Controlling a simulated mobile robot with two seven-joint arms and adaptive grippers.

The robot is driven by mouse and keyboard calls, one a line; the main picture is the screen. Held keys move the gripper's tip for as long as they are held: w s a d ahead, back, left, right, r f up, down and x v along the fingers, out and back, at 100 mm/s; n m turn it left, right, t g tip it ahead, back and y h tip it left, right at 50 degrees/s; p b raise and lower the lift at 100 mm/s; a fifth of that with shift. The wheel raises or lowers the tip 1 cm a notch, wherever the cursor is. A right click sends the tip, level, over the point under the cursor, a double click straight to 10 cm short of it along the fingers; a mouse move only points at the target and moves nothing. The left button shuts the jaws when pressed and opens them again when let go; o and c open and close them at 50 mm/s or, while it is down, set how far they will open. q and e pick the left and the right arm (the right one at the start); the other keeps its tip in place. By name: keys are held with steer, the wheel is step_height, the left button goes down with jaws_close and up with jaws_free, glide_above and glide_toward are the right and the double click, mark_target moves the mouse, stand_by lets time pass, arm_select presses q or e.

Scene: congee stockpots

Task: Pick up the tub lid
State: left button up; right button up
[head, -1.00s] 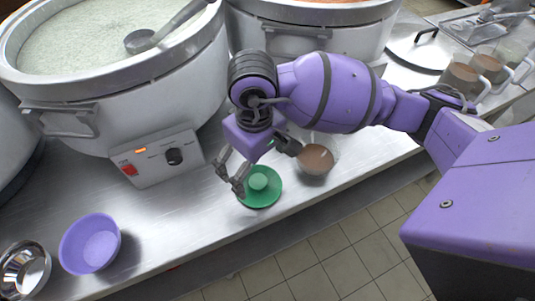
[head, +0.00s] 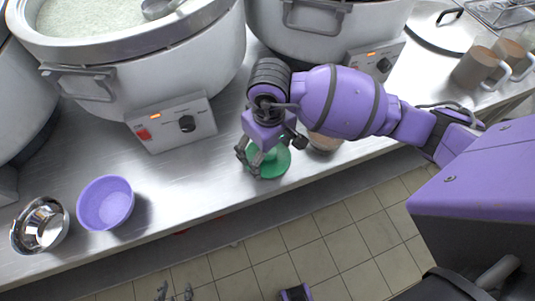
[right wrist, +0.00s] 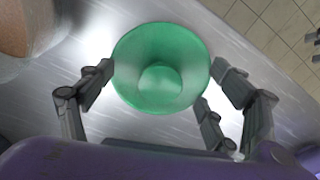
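The green tub lid (head: 279,166), a round disc with a raised knob, lies on the steel counter near its front edge. My right gripper (head: 257,164) is just above it and hides part of it. In the right wrist view the lid (right wrist: 135,52) sits between the spread fingers of my right gripper (right wrist: 160,85), which are open with nothing held. Whether a fingertip touches the lid I cannot tell. My left gripper (head: 174,291) shows only its fingertips at the bottom edge of the head view, apart and empty, over the floor.
A tub with brown contents (head: 326,143) stands right of the lid, partly behind my arm. A purple bowl (head: 105,203) and a steel bowl (head: 40,226) are at the left. Large stockpots (head: 150,75) line the back. The counter between purple bowl and lid is clear.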

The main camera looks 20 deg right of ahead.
steer(key=shift+s, duration=0.1)
steer(key=c, duration=0.6)
steer(key=shift+c, duration=0.8)
